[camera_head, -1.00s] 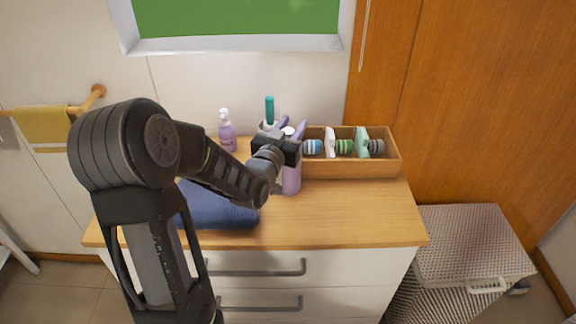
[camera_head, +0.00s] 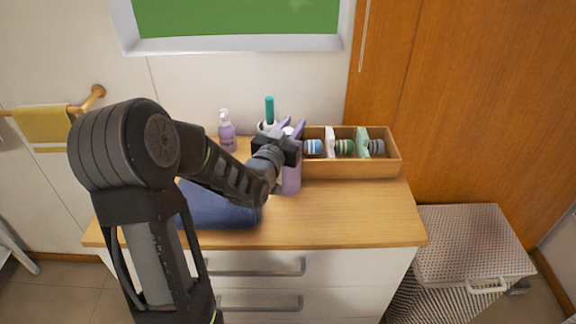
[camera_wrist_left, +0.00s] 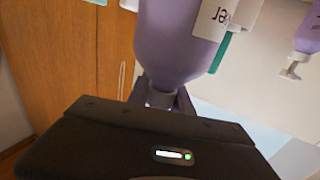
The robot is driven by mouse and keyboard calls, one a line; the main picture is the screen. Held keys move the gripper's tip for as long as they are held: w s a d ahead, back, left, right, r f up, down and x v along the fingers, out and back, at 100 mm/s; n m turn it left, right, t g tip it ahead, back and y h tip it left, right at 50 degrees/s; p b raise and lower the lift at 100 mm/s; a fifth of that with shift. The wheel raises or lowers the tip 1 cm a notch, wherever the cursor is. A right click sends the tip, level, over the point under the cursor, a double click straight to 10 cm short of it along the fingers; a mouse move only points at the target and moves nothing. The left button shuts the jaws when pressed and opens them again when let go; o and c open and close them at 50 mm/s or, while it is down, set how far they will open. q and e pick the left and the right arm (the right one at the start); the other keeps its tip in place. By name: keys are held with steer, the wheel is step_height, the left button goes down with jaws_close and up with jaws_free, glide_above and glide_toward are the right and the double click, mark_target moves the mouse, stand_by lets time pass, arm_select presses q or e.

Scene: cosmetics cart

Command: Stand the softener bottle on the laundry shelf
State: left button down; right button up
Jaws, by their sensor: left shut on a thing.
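The softener bottle (camera_head: 291,180), light purple, is upright over the wooden cabinet top, just left of the wooden box. I cannot tell whether its base touches the top. My left gripper (camera_head: 291,127) is shut on the bottle's upper end, and its black body hides part of the bottle in the head view. In the left wrist view the bottle (camera_wrist_left: 175,42) appears upside down, with part of a white label, and its neck sits between the fingers (camera_wrist_left: 162,98). I cannot identify a separate laundry shelf. My right gripper is not in view.
The wooden box (camera_head: 352,168) holds rolled and upright items. A purple pump bottle (camera_head: 227,135) and a teal-topped item (camera_head: 269,108) stand behind. A folded blue cloth (camera_head: 222,209) lies left. The cabinet top (camera_head: 345,220) is clear at front right. A woven hamper (camera_head: 470,245) stands right.

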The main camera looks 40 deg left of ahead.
arm_select(q)
steer(key=shift+r, duration=0.1)
stand_by(0.5)
step_height(320, 180, up, 10)
steer(key=b, duration=0.1)
stand_by(0.3)
stand_by(0.6)
